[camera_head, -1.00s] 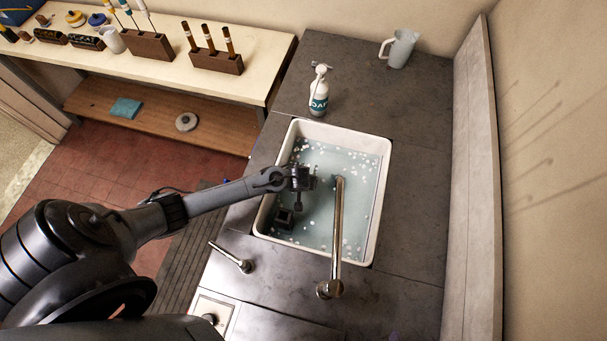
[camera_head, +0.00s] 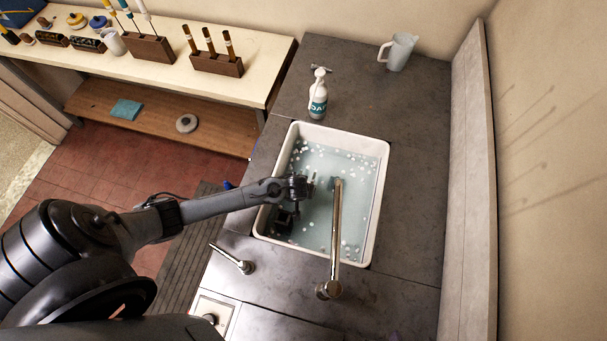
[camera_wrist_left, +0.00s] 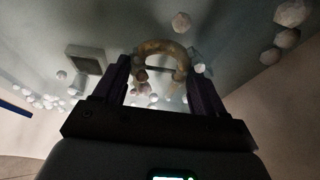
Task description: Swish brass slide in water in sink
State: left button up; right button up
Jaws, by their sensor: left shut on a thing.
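The white-rimmed sink (camera_head: 383,185) holds bluish water (camera_head: 318,222) with white foam bits scattered on it. My left arm reaches in from the left, and my left gripper (camera_head: 287,212) is low inside the left part of the sink. In the left wrist view my left gripper (camera_wrist_left: 160,78) has its two dark fingers on either side of the brass slide (camera_wrist_left: 166,47), a dull tan U-shaped tube, and is shut on it. The slide is dim there, and its lower part is hidden by the gripper. The slide cannot be made out in the head view. My right gripper is out of view.
A long faucet (camera_head: 336,235) reaches over the middle of the sink, close to my left wrist. A lever (camera_head: 232,258) stands at front left. The right counter (camera_head: 417,170) is clear.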

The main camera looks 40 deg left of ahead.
pick_arm(q)
jog(key=shift+s+f, duration=0.15)
jog(key=shift+s, duration=0.15)
jog(key=shift+w, duration=0.15)
dwell(0.3)
jog(key=shift+w+a+f, duration=0.1)
jog(key=shift+w+a, duration=0.1)
jog(key=shift+w, duration=0.05)
jog(key=shift+w+a, duration=0.55)
jog(key=shift+w, duration=0.35)
jog(key=shift+s+d+r, duration=0.1)
jog(key=shift+r, duration=0.1)
